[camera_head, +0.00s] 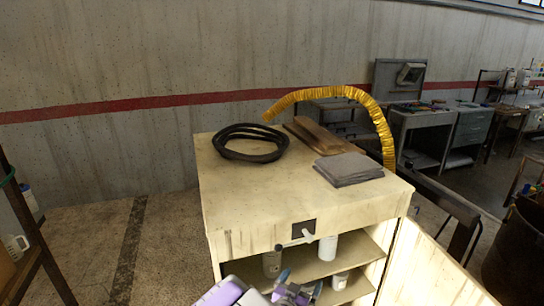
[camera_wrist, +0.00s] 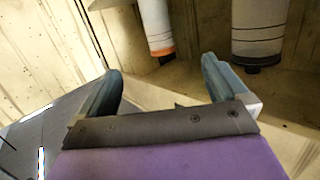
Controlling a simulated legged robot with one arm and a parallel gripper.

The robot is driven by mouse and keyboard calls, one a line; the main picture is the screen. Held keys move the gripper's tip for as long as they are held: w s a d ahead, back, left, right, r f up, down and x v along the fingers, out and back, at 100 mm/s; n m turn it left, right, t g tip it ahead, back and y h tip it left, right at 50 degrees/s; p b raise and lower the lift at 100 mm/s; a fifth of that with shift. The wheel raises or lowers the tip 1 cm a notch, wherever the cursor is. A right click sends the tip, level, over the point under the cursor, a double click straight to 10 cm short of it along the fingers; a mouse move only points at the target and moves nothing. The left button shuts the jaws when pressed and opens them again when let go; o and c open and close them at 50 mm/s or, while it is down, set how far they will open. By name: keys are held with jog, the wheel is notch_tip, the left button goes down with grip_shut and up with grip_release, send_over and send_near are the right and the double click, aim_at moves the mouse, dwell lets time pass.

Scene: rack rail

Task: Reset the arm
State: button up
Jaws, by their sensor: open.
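My gripper (camera_head: 297,287) is at the bottom of the head view, in front of the open shelves of a cream cabinet (camera_head: 222,213). In the wrist view my gripper (camera_wrist: 162,85) has its two blue-grey fingers spread wide with nothing between them. Beyond the fingers, a white bottle with an orange band (camera_wrist: 156,22) and a second white bottle (camera_wrist: 260,25) show at the top of the wrist view, apart from the fingers. Most of my arm is out of the head view.
A white bottle (camera_head: 327,249) stands on the shelf. A dark rack (camera_head: 35,245) is at left; floor between is clear.

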jog(key=s+a+r+n+g+y, duration=0.1)
jog(key=s+r+g+y, duration=0.2)
jog(key=s, duration=0.5)
jog(key=s+a+r+n+g+y, duration=0.1)
jog(key=s+r+g+y, duration=0.3)
jog(key=s, duration=0.5)
jog(key=a+g+y, duration=0.1)
jog(key=g, duration=0.1)
jog(key=shift+r+n+g, duration=0.2)
jog(key=shift+n+g, duration=0.2)
jog(key=s+d+r+n+g, duration=0.1)
jog(key=s+d+r+g, duration=0.1)
jog(key=s, duration=0.6)
jog(key=s+d+r+n+g, duration=0.1)
jog(key=s+d+r+g, duration=0.1)
jog(key=s, duration=0.7)
jog(key=s+d+r+n+g, duration=0.1)
jog(key=s+d+r+g, duration=0.1)
jog(key=s, duration=0.6)
jog(key=shift+s+d+r+h, duration=0.2)
jog(key=shift+d+r, duration=0.1)
jog(key=shift+d, duration=0.15)
jog(key=shift+s+d+r+h, duration=0.15)
jog(key=shift+d+r, duration=0.15)
jog(key=shift+d, duration=0.15)
